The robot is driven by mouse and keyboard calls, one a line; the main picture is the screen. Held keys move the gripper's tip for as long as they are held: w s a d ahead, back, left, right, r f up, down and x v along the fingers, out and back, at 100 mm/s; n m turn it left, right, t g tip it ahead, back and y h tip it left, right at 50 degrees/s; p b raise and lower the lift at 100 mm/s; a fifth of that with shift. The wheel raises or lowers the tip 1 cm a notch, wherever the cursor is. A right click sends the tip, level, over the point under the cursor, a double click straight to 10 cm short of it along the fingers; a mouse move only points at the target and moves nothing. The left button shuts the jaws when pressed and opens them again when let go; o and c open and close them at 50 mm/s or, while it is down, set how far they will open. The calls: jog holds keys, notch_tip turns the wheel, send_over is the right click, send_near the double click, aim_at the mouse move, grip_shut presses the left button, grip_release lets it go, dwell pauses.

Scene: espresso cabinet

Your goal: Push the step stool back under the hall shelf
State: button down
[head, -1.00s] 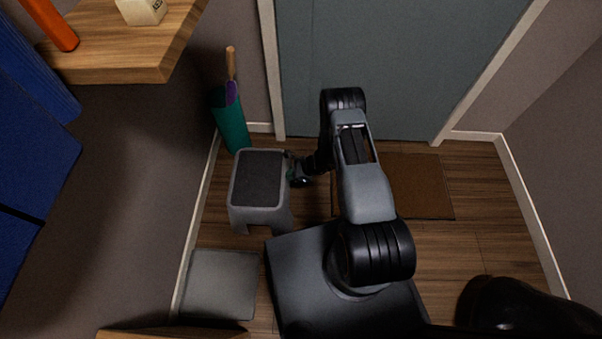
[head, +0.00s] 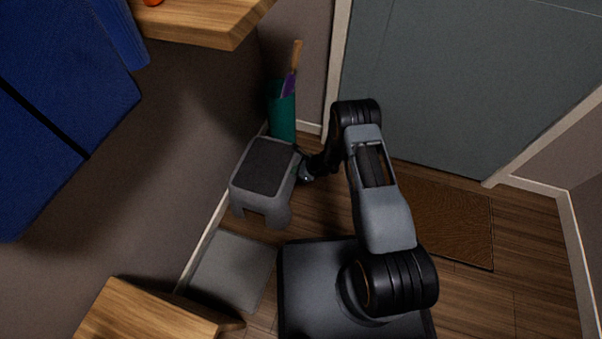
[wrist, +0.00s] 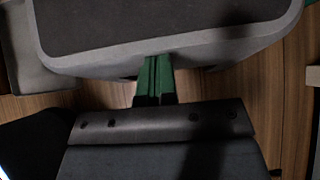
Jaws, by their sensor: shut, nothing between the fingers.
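The step stool (head: 265,166) is grey with a dark top pad and stands upright on the floor, close against the left wall. A wooden shelf (head: 205,22) juts from that wall at the upper left, higher than the stool and farther along. My gripper (head: 301,170) is low at the stool's right side. In the wrist view, the green fingers (wrist: 154,78) are shut and empty, with their tips at the stool's edge (wrist: 205,52). They look in contact with it, but the exact contact is hard to tell.
A teal umbrella stand (head: 282,112) stands just behind the stool in the corner by the door (head: 470,85). A grey mat (head: 235,270) lies in front of the stool. A wooden surface (head: 145,312) is at the lower left. A brown doormat (head: 450,222) lies on the right.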

jog(key=shift+s+d+f, duration=0.1)
jog(key=shift+s+f, duration=0.15)
jog(key=d+f+p+v, duration=0.2)
jog(key=p+v, duration=0.2)
jog(key=v, duration=0.9)
jog(key=s+a+r+n+g+h+p, duration=0.15)
jog(key=r+n+p, duration=0.55)
jog(key=r, duration=1.3)
jog(key=s+a+r+n+g+p, duration=0.15)
jog(key=r+n+p, duration=0.6)
jog(key=r, duration=1.35)
jog(key=s+d+r+n+t+h+p, duration=0.1)
jog(key=s+r+p, duration=0.4)
jog(key=r, duration=0.5)
jog(key=s+d+r+n+t+h+p, duration=0.1)
jog(key=s+d+r+n+h+p, duration=0.2)
jog(key=r+p, duration=0.4)
jog(key=s+d+r+n+t+h+p, duration=0.1)
jog(key=s+r+n+p, duration=0.3)
jog(key=r, duration=1)
jog(key=s+d+h+p, duration=0.1)
jog(key=s+p, duration=0.1)
jog(key=s, duration=0.2)
jog(key=shift+d+r+h+p, duration=0.25)
jog(key=shift+r+h+p, duration=0.05)
jog(key=shift+h, duration=0.05)
